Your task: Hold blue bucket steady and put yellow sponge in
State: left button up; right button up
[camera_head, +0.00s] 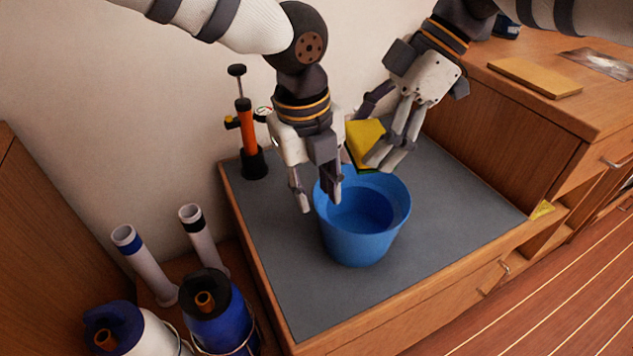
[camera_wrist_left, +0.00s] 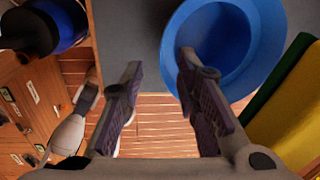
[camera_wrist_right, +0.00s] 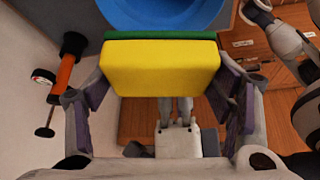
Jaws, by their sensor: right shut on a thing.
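The blue bucket (camera_head: 362,240) stands upright on the grey mat. My left gripper (camera_head: 319,205) points down at its left rim, fingers apart, one on the outer side and one over the rim. In the left wrist view the bucket (camera_wrist_left: 262,75) lies beside and under one finger; I see no clear contact. My right gripper (camera_head: 373,148) is shut on the yellow sponge (camera_head: 362,138), which has a green layer. It holds the sponge above the bucket's back rim. In the right wrist view the sponge (camera_wrist_right: 160,68) sits between both fingers and partly covers the bucket (camera_wrist_right: 165,14).
An orange hand pump (camera_head: 247,130) stands at the mat's back left corner. Blue and white bottles (camera_head: 222,318) and two tubes (camera_head: 200,240) are at the lower left. A higher wooden cabinet (camera_head: 510,125) borders the right. The grey mat (camera_head: 450,205) is clear right of the bucket.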

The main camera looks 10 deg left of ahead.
aim_at(323, 223)
pick_arm(q)
jog(key=f, duration=0.4)
jog(key=w+f, duration=0.1)
jog(key=f, duration=0.2)
jog(key=d+f, duration=0.1)
jog(key=f, duration=0.3)
jog(key=shift+w+d+f, duration=0.1)
jog(key=shift+w+f, duration=0.2)
jog(key=shift+w, duration=0.05)
jog(key=shift+c, duration=0.6)
grip_shut()
